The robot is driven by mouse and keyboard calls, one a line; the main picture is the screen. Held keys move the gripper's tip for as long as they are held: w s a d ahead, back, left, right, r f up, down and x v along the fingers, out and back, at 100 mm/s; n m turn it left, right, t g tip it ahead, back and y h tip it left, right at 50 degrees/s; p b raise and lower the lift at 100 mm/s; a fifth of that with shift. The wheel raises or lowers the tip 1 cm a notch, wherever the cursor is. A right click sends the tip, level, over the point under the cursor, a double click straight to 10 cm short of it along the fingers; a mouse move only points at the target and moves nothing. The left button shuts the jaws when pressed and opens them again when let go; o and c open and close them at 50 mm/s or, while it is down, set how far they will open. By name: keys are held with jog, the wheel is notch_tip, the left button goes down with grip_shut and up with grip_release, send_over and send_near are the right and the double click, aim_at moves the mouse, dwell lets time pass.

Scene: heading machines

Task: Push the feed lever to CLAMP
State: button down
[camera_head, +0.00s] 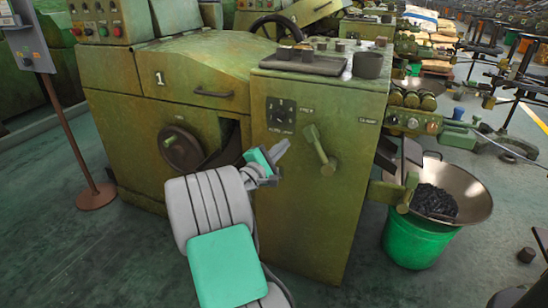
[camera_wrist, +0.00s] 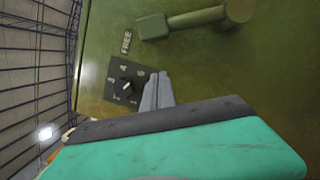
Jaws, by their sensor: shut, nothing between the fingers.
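The feed lever (camera_head: 319,150) is on the front of the green machine's right cabinet. The lever also shows at the top of the wrist view (camera_wrist: 195,18), apart from the fingers.
A black numbered dial (camera_head: 281,110) sits on the panel up and left of the lever. A handwheel (camera_head: 181,150) is at the left. A metal bowl (camera_head: 470,190) over a green bucket (camera_head: 418,238) stands at the right.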

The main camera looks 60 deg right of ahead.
aim_at(321, 148)
jog(key=s+d, duration=0.1)
jog(key=s+r, duration=0.1)
jog(key=s+d+r, duration=0.1)
jog(key=shift+s+d+r+b, duration=0.15)
jog(key=shift+s+d+b, duration=0.15)
jog(key=shift+b, duration=0.1)
